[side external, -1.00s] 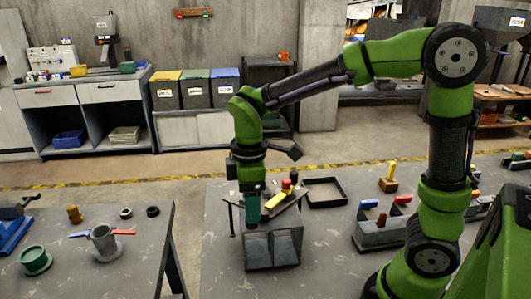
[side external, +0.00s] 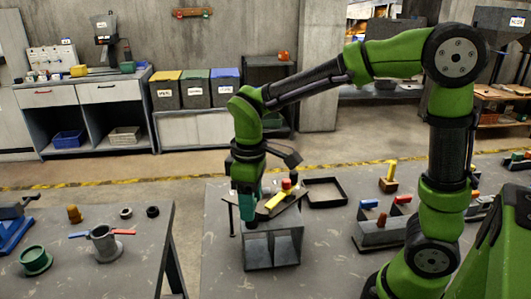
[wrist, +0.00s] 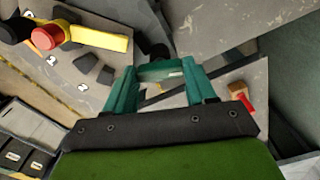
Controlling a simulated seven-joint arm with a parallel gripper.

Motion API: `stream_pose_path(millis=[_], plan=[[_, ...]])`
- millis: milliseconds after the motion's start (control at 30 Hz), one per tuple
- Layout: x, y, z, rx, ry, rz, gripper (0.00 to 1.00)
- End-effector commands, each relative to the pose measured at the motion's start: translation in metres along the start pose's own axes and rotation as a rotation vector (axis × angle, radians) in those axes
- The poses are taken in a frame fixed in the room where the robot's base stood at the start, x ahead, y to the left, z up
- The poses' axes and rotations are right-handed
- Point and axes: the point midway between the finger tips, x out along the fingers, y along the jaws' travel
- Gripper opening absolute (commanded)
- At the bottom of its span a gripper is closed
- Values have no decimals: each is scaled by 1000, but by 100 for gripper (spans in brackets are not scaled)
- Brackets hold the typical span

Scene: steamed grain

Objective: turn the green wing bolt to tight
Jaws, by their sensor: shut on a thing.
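The green wing bolt (wrist: 160,69) shows in the wrist view as a teal-green bar between my fingertips. My gripper (wrist: 160,80) is shut on it, with one teal finger at each side. In the side external view my gripper (side external: 246,208) points down at the left part of the panel (side external: 287,212) on top of a grey stand. There the fingers hide the bolt. I cannot tell from these views how tight the bolt is.
A yellow handle (wrist: 100,38) and a red knob (wrist: 48,37) stand on the panel close to my gripper, with numbered labels near them. A black tray (side external: 325,204) lies behind the stand. A grey block with red and blue parts (side external: 380,236) stands to the right.

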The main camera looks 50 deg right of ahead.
Motion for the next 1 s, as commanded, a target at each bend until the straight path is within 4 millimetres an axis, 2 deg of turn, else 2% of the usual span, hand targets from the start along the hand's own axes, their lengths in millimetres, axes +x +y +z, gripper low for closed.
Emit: stream_pose_path(millis=[1000], plan=[[-2,0,0,952,1,-1,25]])
